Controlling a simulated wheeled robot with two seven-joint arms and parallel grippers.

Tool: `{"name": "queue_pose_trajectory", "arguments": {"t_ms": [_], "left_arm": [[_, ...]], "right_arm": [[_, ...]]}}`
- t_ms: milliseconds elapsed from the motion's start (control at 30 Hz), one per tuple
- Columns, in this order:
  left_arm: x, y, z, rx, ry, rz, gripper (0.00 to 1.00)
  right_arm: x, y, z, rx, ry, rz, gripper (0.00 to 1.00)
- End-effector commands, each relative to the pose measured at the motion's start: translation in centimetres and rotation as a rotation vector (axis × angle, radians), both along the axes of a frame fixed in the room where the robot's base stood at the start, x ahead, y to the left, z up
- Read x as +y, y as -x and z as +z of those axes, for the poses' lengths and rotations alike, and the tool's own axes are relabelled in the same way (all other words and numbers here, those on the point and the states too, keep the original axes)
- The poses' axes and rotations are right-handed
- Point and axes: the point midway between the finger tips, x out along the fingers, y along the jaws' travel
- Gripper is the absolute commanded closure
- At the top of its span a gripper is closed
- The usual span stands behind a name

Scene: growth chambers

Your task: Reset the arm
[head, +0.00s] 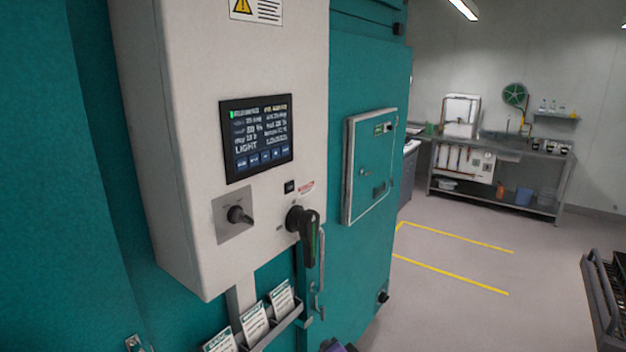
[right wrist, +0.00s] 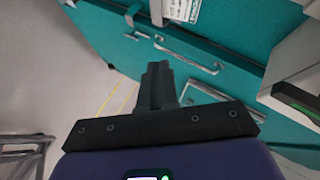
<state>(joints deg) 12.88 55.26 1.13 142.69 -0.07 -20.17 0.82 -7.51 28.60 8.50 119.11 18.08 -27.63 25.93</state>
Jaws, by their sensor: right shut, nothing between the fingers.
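My right gripper (right wrist: 158,75) shows in the right wrist view with its two dark fingers together and nothing between them. It is apart from the teal chamber front. In the head view only a small dark and purple part of it shows at the bottom edge, below the control box. My left gripper is not in view.
A white control box (head: 180,140) with a screen (head: 256,138), a knob (head: 238,214) and a black rotary handle (head: 306,230) juts from the teal chamber (head: 365,275). Card holders (head: 255,325) sit below. A dark cart (head: 605,300) stands right. Floor between is clear.

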Motion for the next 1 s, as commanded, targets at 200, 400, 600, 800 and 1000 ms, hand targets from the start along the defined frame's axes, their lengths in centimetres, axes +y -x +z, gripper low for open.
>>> {"name": "queue_pose_trajectory", "arguments": {"t_ms": [200,400,600,800,1000], "left_arm": [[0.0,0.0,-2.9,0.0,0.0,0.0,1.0],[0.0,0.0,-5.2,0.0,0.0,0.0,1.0],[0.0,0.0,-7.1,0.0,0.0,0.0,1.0],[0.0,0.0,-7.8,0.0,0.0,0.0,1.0],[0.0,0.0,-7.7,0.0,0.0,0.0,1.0]], "right_arm": [[-2.9,6.1,-16.7,0.253,0.192,0.137,1.0],[-4.9,15.1,-29.0,0.487,0.301,0.317,1.0],[-5.8,24.9,-36.6,0.679,0.331,0.513,1.0],[-5.9,30.1,-39.0,0.76,0.323,0.622,1.0],[-5.9,30.6,-39.0,0.768,0.322,0.635,1.0]]}}
